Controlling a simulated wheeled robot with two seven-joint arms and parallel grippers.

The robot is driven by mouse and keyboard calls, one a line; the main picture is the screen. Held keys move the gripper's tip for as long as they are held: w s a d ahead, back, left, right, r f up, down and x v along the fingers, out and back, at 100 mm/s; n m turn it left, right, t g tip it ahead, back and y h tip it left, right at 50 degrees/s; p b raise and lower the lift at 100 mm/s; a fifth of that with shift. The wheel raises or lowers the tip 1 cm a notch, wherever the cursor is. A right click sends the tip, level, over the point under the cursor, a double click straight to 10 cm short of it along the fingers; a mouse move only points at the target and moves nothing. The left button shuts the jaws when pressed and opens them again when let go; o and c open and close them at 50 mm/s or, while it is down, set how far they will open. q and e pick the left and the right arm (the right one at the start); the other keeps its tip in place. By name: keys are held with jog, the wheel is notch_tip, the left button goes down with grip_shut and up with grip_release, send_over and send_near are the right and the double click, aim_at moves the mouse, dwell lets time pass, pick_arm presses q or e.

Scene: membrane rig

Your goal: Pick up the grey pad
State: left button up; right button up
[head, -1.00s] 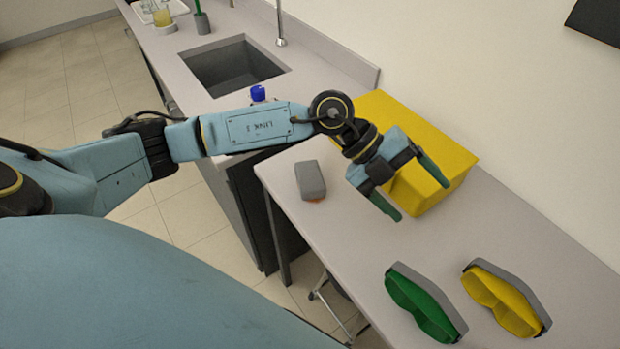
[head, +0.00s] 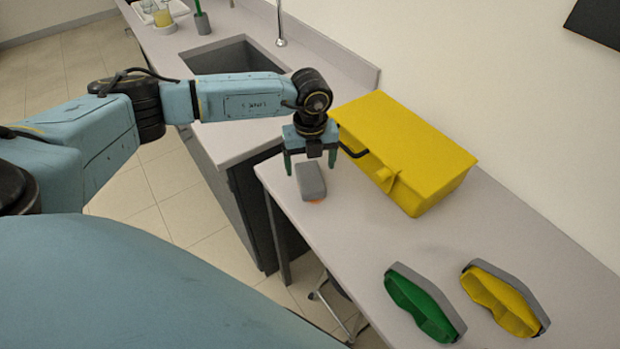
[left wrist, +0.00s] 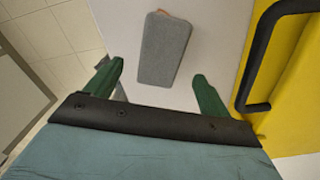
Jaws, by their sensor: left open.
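The grey pad (head: 312,182) lies on the light grey table near its left end, with a bit of orange showing at its near end. In the left wrist view the grey pad (left wrist: 165,50) lies ahead of and roughly between the green fingertips. My left gripper (head: 310,170) is open and empty, its fingers pointing down on either side of the pad's far end in the head view. It also shows open in the left wrist view (left wrist: 158,85). I cannot tell its exact height above the table. My right gripper is not in view.
A yellow case (head: 410,150) with a black handle (left wrist: 262,60) stands close to the right of the pad. Green goggles (head: 422,305) and yellow goggles (head: 502,300) lie on the near part of the table. A sink counter (head: 225,145) adjoins behind.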

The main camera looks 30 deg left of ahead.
aim_at(310, 175)
pick_arm(q)
jog(key=f, duration=0.5)
jog(key=shift+w+a+f, duration=0.15)
jog(key=shift+w+f, duration=0.05)
jog(key=shift+f, duration=0.1)
jog(key=shift+c, duration=0.4)
jog(key=c, duration=1)
